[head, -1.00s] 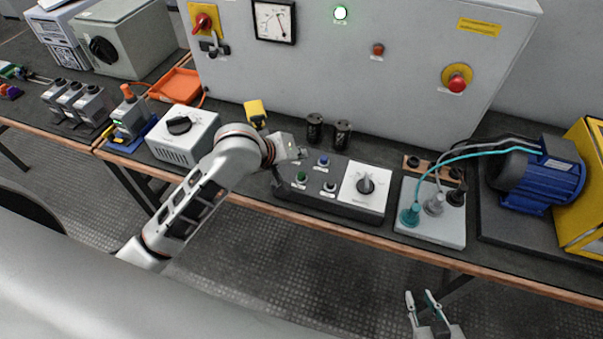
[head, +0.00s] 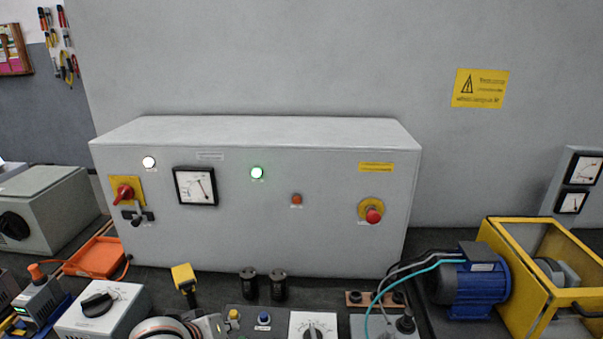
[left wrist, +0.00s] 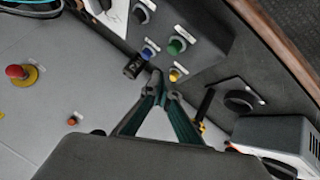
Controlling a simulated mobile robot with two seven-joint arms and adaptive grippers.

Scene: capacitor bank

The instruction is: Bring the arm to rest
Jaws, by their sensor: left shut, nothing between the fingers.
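My left gripper (left wrist: 160,88) is shut and empty, its two teal-linked fingers together in the left wrist view. Its tips appear over the edge of the dark control box (left wrist: 205,35), close to the yellow button (left wrist: 176,74) and the blue button (left wrist: 150,48); whether they touch anything I cannot tell. In the head view my left gripper (head: 214,326) shows only at the bottom edge, beside the control box (head: 245,316), with most of the arm cut off. My right gripper is out of view.
The grey cabinet (head: 330,240) with meter, lit lamps and red emergency button (head: 374,215) stands behind. Two black cylinders (head: 264,285) stand before it. A white dial box (head: 100,309) and yellow-headed item (head: 184,277) are left; a blue motor (head: 470,283) and yellow frame (head: 515,270) are right.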

